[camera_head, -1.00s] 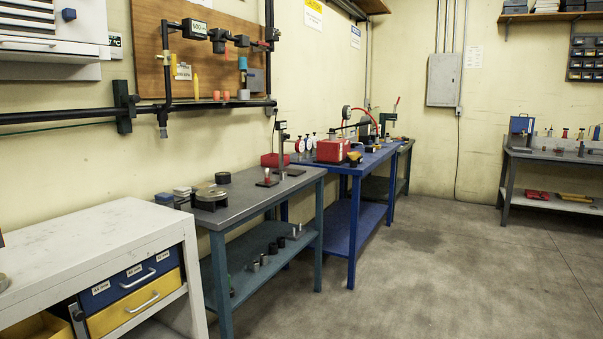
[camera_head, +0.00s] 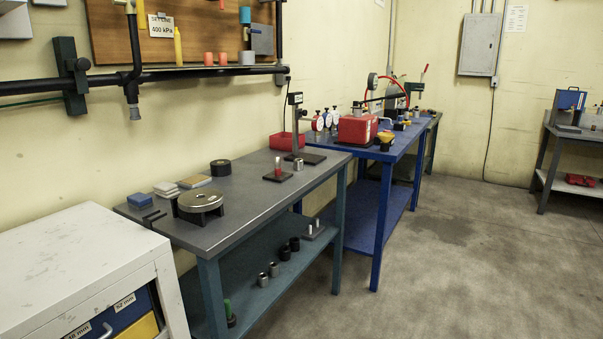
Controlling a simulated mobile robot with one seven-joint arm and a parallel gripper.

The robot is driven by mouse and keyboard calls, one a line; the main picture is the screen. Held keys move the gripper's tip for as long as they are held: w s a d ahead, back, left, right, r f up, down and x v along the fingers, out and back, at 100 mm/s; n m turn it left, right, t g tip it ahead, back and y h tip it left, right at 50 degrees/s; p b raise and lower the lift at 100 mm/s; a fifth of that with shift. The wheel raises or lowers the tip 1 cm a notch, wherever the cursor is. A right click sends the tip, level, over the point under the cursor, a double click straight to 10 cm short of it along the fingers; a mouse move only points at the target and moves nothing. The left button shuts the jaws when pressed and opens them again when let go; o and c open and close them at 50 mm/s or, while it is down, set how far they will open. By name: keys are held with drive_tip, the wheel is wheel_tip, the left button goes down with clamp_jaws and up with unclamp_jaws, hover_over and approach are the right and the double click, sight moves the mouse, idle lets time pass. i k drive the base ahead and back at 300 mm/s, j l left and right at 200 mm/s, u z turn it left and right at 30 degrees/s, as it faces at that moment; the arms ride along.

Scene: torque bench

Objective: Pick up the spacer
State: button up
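I cannot tell for sure which part is the spacer. A small silver cylinder (camera_head: 298,164) stands on the grey bench top (camera_head: 240,200) beside the height-gauge stand. On the bench's lower shelf stand silver rings (camera_head: 268,272) and black rings (camera_head: 289,249), which are also spacer-like. A black ring-shaped part (camera_head: 221,167) lies on the bench top near the wall. My gripper is not in view.
A round metal plate on a black base (camera_head: 201,204) and small blocks (camera_head: 166,193) occupy the bench's near left end. A white cabinet (camera_head: 75,270) stands at lower left. A blue bench (camera_head: 378,183) stands beyond. The floor at right (camera_head: 470,270) is clear.

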sight(299, 163)
drive_tip(key=i+j, duration=0.1)
drive_tip(key=i, duration=0.45)
drive_tip(key=i+l, duration=0.15)
drive_tip(key=l, duration=0.15)
drive_tip(key=i+l, duration=0.15)
drive_tip(key=l, duration=0.15)
drive_tip(key=i+l+u, duration=0.25)
drive_tip(key=l, duration=0.3)
drive_tip(key=i+l+u, duration=0.15)
drive_tip(key=l, duration=0.15)
drive_tip(key=u, duration=0.85)
drive_tip(key=i, duration=1)
